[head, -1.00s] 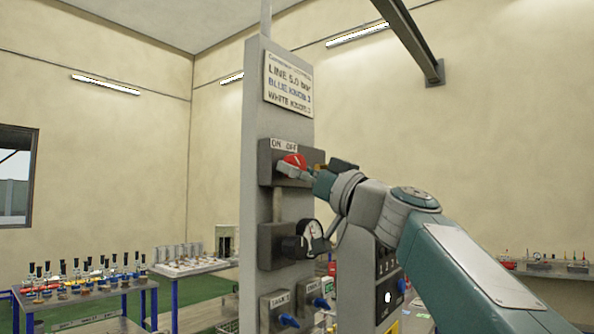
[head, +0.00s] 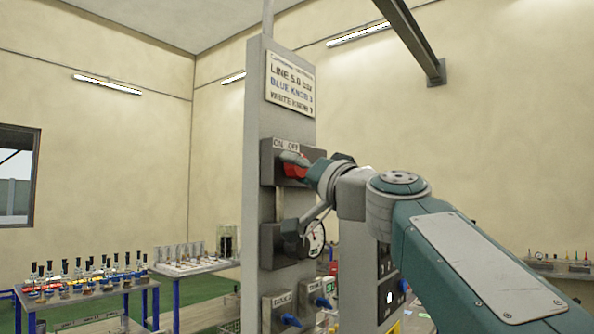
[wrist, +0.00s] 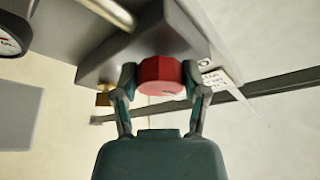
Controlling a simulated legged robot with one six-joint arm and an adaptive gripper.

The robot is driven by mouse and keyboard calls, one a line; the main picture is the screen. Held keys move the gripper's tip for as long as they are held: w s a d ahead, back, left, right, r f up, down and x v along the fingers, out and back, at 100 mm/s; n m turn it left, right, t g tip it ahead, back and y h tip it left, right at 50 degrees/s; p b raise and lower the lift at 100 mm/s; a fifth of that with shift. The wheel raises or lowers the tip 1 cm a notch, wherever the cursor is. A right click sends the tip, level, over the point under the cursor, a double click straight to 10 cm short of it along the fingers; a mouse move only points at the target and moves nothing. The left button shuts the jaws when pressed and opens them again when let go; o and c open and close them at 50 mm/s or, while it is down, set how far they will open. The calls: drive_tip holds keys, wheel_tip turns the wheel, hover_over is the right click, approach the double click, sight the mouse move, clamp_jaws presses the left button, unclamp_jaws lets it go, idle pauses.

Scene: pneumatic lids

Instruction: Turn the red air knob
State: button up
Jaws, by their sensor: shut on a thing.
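The red air knob (head: 294,169) is on a dark grey box on the tall grey panel, under an "ON OFF" label (head: 286,146). My gripper (wrist: 162,84) is shut on the red knob, one finger on each side of it, in the wrist view. The knob (wrist: 161,72) is faceted there and sits between the fingertips, against the grey box (wrist: 112,62). In the head view my gripper and wrist cover part of the knob and box.
A pressure gauge (head: 316,239) is below the knob, close to my arm. A sign (head: 291,84) is above. Tables with glassware (head: 88,278) stand at the left.

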drive_tip(key=m+h, duration=0.1)
drive_tip(key=m, duration=0.2)
drive_tip(key=m+h, duration=0.1)
drive_tip(key=m, duration=0.2)
drive_tip(key=shift+r+h, duration=0.15)
drive_tip(key=shift+h, duration=0.15)
drive_tip(key=m, duration=0.2)
drive_tip(key=m+g+h, duration=0.1)
drive_tip(key=m, duration=0.2)
drive_tip(key=shift+h, duration=0.3)
drive_tip(key=shift+m, duration=0.3)
drive_tip(key=o, duration=1.2)
drive_tip(key=shift+w, duration=0.1)
drive_tip(key=shift+c, duration=0.2)
drive_tip(key=shift+g, duration=0.3)
drive_tip(key=v, duration=1.2)
